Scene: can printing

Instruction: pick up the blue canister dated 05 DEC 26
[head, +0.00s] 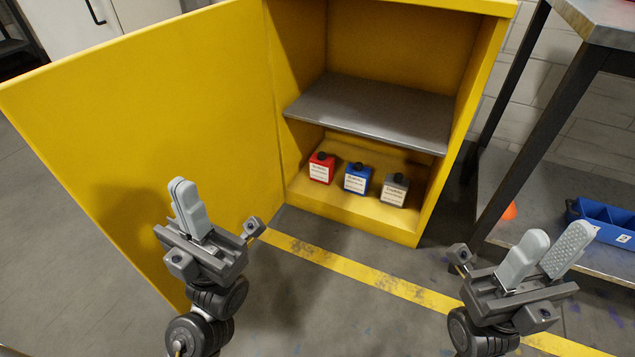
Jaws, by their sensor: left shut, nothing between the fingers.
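A blue canister (357,178) with a black cap and a white label stands upright on the bottom of the yellow cabinet (352,211), between a red canister (321,168) and a grey canister (394,190). The label print is too small to read. My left gripper (183,183) is shut and empty, in front of the open cabinet door, left of the canisters and apart from them. My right gripper (552,243) is open, its fingers parted with nothing between them, at lower right, away from the cabinet.
The yellow cabinet door (150,110) stands wide open to the left. A grey shelf (375,112) lies above the canisters. A metal table (600,22) with a dark leg and a lower shelf holding a blue bin (605,222) stands at right. The floor before the cabinet is clear.

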